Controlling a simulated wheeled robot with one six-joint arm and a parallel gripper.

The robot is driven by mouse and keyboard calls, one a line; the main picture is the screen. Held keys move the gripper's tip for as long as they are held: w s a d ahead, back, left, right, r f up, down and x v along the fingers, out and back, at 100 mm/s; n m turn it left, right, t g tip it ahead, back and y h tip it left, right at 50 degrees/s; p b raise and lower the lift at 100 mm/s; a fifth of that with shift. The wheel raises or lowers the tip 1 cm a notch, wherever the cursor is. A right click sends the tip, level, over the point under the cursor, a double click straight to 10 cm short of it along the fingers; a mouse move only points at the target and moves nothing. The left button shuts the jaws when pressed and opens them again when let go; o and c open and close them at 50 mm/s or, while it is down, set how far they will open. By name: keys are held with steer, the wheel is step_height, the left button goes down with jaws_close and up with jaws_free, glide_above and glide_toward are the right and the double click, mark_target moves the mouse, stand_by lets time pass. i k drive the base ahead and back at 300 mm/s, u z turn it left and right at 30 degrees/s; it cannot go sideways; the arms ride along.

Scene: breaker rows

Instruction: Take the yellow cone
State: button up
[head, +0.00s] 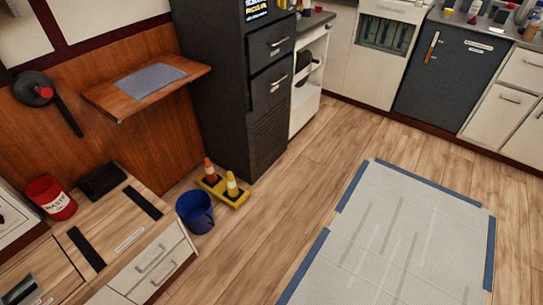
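The yellow cone (231,184) has a pale band around it and stands upright on the floor, on a flat yellow base or tray (236,201). It is close to the dark cabinet's lower front. An orange cone (210,170) with a pale band stands just left of it on the same yellow piece. Whether the cones are loose or fixed to that piece is too small to tell. My gripper is not in this view.
A blue bucket (196,212) stands just in front of the cones. A drawer unit (150,262) is at lower left, the tall dark cabinet (262,120) behind. A wooden shelf (140,85) juts from the wall above. Wooden floor (275,215) and a blue-edged mat (400,245) lie clear to the right.

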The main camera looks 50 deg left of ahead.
mark_target(233, 192)
steer(key=u, duration=0.2)
steer(key=i, duration=1.8)
steer(key=u, duration=0.9)
steer(key=i, duration=0.9)
steer(key=u, duration=1.75)
steer(key=i, duration=0.8)
steer(key=u, duration=0.55)
